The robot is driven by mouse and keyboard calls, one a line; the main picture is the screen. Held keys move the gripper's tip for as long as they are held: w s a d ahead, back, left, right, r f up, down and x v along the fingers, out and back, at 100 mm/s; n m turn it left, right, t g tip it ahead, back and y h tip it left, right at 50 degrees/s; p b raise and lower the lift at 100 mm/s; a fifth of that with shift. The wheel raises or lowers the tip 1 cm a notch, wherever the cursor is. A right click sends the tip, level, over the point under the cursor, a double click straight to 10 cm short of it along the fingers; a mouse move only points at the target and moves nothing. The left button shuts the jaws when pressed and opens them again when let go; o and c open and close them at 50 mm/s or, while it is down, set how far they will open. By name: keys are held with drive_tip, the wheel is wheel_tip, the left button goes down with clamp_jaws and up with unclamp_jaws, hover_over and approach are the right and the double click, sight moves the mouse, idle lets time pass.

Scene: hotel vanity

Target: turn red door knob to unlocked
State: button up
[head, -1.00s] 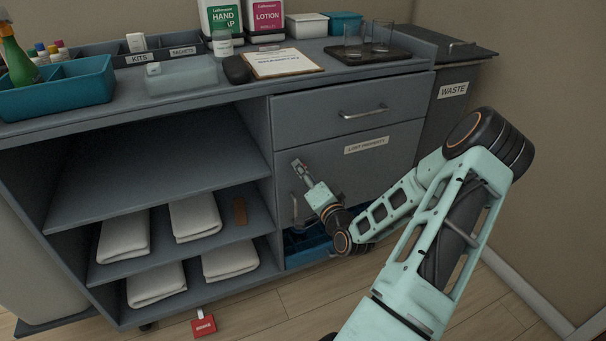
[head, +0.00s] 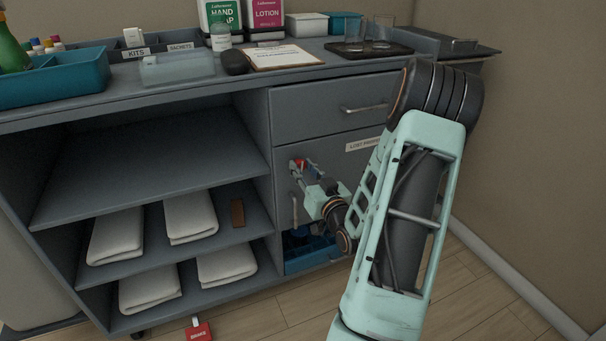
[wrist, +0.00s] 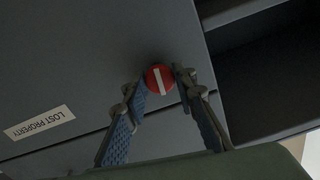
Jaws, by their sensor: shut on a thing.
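The red door knob (wrist: 159,79) is round with a white bar across its face. It sits on the grey lost property door, and the bar runs close to upright, slightly tilted, in the wrist view. My gripper (wrist: 161,82) has one finger on each side of the knob and is shut on it. In the head view my gripper (head: 302,168) is at the upper left of the door, where a bit of the red knob (head: 299,163) shows between the fingers. The fingers partly hide the knob's edges.
A drawer with a handle (head: 364,108) is above the door. The door's vertical handle (head: 295,211) is just below my gripper. Open shelves with folded towels (head: 190,217) are to the left. A blue bin (head: 310,256) is below the door. A red brake tag (head: 199,331) hangs at the bottom.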

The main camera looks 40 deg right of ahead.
drive_tip(key=shift+n+b, duration=0.3)
drive_tip(key=shift+n, duration=0.3)
drive_tip(key=o, duration=1.2)
drive_tip(key=shift+c, duration=0.2)
drive_tip(key=shift+s, duration=0.1)
drive_tip(key=v, duration=1.1)
drive_tip(key=shift+s+a, duration=0.2)
drive_tip(key=shift+s, duration=0.2)
